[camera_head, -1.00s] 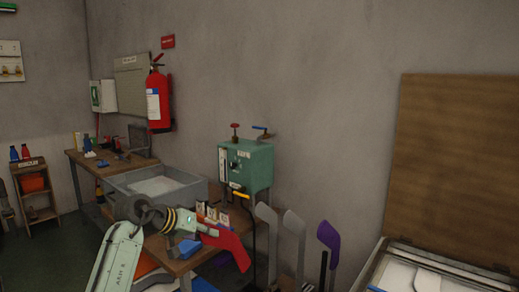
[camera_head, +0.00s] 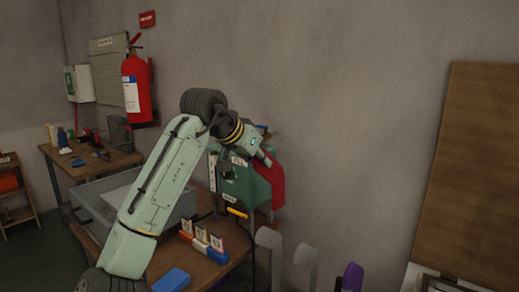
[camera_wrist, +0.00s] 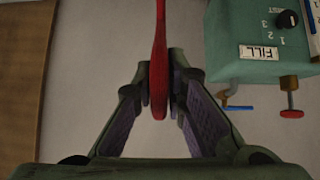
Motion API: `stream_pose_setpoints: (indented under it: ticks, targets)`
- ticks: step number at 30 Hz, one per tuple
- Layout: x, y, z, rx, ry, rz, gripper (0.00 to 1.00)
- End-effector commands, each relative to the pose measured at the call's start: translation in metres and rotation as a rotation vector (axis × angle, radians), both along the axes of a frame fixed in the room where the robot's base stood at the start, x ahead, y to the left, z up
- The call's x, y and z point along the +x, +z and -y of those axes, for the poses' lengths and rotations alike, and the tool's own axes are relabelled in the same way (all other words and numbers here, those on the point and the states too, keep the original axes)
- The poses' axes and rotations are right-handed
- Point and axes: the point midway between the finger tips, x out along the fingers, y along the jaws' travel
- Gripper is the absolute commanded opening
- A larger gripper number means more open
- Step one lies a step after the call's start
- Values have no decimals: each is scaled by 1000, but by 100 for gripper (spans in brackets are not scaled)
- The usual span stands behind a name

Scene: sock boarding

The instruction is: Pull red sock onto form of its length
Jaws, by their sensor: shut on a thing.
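The red sock (camera_head: 272,182) hangs from my gripper (camera_head: 264,157), in front of the green box on the wall side. In the wrist view my gripper (camera_wrist: 160,88) is shut on the red sock (camera_wrist: 159,45), which shows edge-on as a thin strip between the fingertips. A pale grey form (camera_head: 269,240) and a second pale grey form (camera_head: 306,252) stand below and right of the sock, apart from it. A purple form (camera_head: 352,277) stands further right, cut by the lower edge. The forms' lower parts are out of view, so their lengths are hard to compare.
The green box (camera_wrist: 262,40) with its FILL label, knob and coloured valves is close beside my gripper. A table (camera_head: 205,268) with small labelled cards and a blue block (camera_head: 171,280) is below. A brown board (camera_head: 477,165) stands at the right.

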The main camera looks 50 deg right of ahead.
Motion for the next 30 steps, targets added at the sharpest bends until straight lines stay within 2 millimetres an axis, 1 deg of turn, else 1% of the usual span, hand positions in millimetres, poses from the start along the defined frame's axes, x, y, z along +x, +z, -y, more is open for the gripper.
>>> stream_pose_setpoints:
  ticks: [5,20,26,30]
  targets:
    - [-5,7,2,1,-3,11,0]
    - [-5,8,1,-4,-8,5,0]
    - [-5,-4,0,-3,-9,4,0]
    - [-5,-17,0,-3,-10,5,0]
